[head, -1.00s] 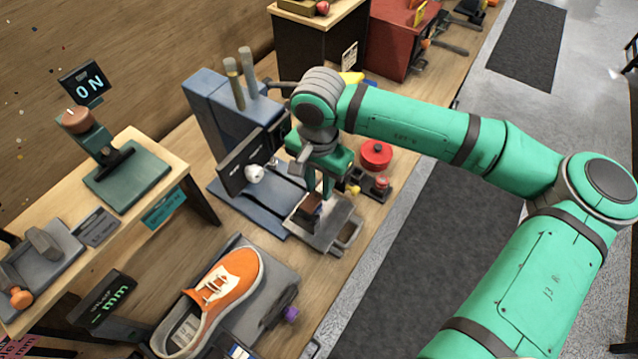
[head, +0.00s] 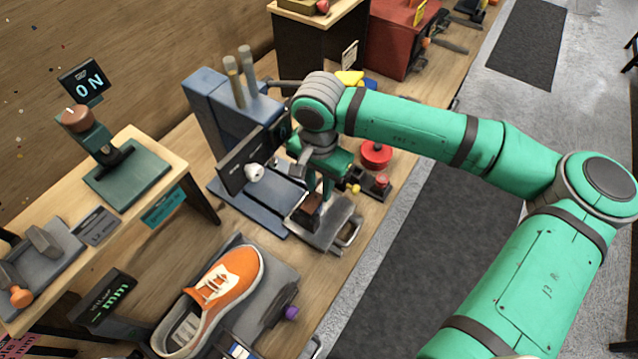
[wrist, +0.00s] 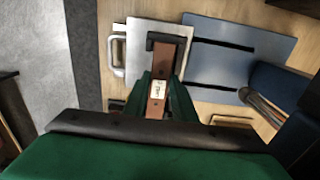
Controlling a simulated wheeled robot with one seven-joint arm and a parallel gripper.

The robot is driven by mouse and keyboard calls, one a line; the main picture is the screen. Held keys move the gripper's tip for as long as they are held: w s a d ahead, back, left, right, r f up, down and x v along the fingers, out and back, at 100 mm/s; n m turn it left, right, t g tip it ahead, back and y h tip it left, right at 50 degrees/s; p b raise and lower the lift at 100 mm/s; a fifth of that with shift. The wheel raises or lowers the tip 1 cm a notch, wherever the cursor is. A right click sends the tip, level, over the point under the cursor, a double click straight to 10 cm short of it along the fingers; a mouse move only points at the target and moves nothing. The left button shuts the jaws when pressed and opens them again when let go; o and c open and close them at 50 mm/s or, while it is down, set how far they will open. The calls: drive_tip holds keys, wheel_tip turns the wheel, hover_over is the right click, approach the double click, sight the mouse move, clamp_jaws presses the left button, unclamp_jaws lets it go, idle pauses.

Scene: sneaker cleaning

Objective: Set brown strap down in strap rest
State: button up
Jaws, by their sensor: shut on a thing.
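My gripper (head: 322,186) is shut on the brown strap (head: 313,203), with green fingers on both sides of it. In the wrist view the strap (wrist: 163,70) runs between the fingers and has a dark end and a small pale label. Below the strap is a grey metal plate (head: 322,238) with a handle at its side, which I take to be the strap rest. The plate also shows in the wrist view (wrist: 138,62). The strap is over the plate; I cannot tell whether it touches it.
A blue machine (head: 235,110) with a flat base stands left of my gripper. A red round knob (head: 376,156) is to the right. An orange sneaker (head: 232,285) lies on a grey stand in front. A wooden shelf (head: 150,150) is at left.

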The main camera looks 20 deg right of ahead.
sight(319, 193)
drive_tip(key=shift+f, duration=0.55)
drive_tip(key=o, duration=1.1)
wheel_tip(319, 193, up, 11)
drive_tip(key=shift+f, duration=0.15)
